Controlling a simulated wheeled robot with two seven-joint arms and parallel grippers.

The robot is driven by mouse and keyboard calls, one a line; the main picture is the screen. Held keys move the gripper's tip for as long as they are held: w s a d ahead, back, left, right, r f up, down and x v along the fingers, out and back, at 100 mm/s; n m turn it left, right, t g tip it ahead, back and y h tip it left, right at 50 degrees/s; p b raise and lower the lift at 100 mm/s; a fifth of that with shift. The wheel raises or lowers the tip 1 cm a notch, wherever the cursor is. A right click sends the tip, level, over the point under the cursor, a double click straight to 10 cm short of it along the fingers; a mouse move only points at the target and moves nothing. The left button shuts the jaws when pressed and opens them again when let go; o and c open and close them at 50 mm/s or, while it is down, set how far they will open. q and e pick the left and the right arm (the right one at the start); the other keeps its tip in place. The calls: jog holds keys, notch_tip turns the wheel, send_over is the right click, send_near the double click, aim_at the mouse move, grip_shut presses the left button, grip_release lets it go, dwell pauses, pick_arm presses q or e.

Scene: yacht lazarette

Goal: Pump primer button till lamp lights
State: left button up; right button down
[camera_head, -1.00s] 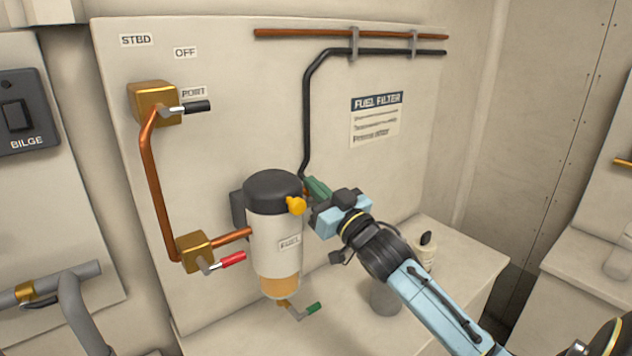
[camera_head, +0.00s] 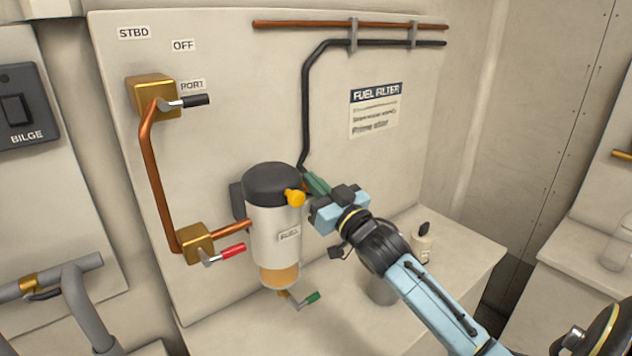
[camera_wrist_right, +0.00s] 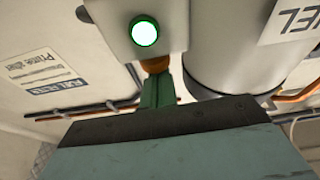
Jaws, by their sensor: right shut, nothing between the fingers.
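The fuel filter (camera_head: 272,225) is a white cylinder with a dark cap and an amber bowl, mounted on the panel. A yellow knob (camera_head: 295,198) sticks out at its cap. My right gripper (camera_head: 309,181) has its green fingers shut and empty, beside the cap's right side. In the right wrist view the fingers (camera_wrist_right: 158,88) reach an orange-brown button (camera_wrist_right: 155,65) under a pale housing; they look to be touching or very close, and I cannot tell how far it is pressed. My left gripper is not in view.
A brass valve with a black lever (camera_head: 185,102) and one with a red lever (camera_head: 225,252) sit left of the filter. A green-handled drain (camera_head: 305,299) hangs below it. A small bottle (camera_head: 422,243) stands on the shelf behind my right arm.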

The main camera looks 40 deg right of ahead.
notch_tip(320, 180, up, 3)
jog(key=shift+w+p, duration=0.15)
jog(key=shift+p, duration=0.95)
pick_arm(q)
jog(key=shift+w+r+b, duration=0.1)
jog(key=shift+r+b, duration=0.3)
jog(key=shift+b, duration=0.65)
pick_arm(e)
jog(key=v, duration=1)
jog(key=shift+r, duration=0.1)
